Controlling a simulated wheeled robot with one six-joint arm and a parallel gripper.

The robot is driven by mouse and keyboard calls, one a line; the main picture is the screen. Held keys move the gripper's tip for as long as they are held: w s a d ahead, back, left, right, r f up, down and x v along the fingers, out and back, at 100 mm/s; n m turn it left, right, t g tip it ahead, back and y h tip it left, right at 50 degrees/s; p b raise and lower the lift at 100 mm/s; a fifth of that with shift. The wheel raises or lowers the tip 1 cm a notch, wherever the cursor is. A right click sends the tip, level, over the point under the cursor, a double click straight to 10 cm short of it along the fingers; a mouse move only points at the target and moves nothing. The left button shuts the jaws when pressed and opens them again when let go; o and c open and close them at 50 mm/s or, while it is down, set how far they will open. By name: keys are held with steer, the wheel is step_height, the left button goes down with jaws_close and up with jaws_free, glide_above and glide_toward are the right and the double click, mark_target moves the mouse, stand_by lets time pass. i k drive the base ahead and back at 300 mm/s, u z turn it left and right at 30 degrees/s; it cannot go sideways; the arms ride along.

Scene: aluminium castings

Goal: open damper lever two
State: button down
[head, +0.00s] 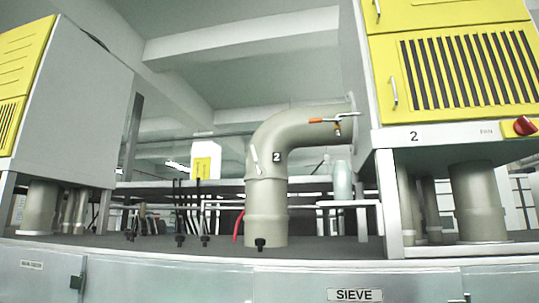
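A beige duct elbow (268,208) with a black label "2" (276,157) rises from the bench and bends right towards the yellow-and-grey cabinet. A lever with an orange grip (323,120) lies roughly level across the upper part of the elbow, near its right end. Its pivot end shows dark and metallic below it. A small pale handle-like piece (255,157) sits tilted on the elbow's left side. My gripper is not in view.
A yellow-and-grey cabinet marked "2" (415,136) with a red knob (525,126) stands right. Another cabinet (85,100) stands left. Hoses and rods rise behind the bench edge labelled "SIEVE" (355,295).

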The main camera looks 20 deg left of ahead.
mark_target(252, 147)
steer(key=i, duration=0.2)
steer(key=u, duration=0.9)
